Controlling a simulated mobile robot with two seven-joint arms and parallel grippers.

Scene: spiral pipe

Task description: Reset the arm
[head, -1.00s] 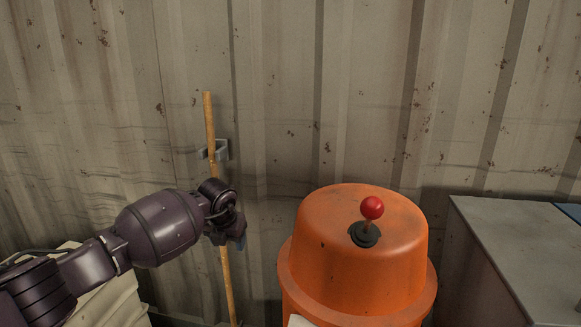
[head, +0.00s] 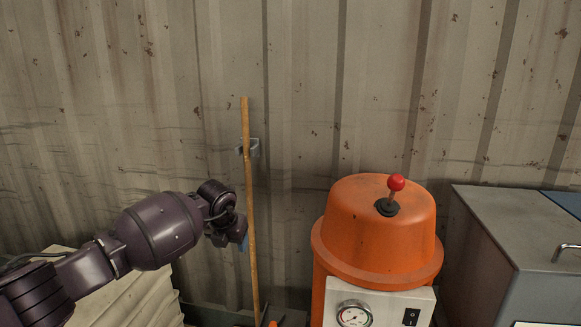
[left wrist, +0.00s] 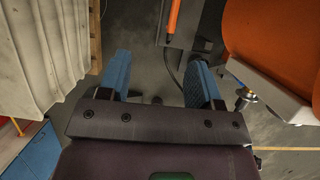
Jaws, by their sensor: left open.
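My left gripper (head: 240,243) hangs in front of the wall at the end of my purple arm, left of the wooden pole (head: 250,200). In the left wrist view its two blue fingers (left wrist: 158,82) stand apart, with nothing between them but the grey floor below. My right gripper is in neither view.
The pole stands upright by a grey wall bracket (head: 254,148). To its right is an orange machine (head: 372,232) with a red-knobbed lever (head: 397,183), gauge (head: 354,314) and switch. A grey cabinet (head: 515,225) stands at far right. Pale folded material (head: 125,297) lies below my arm.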

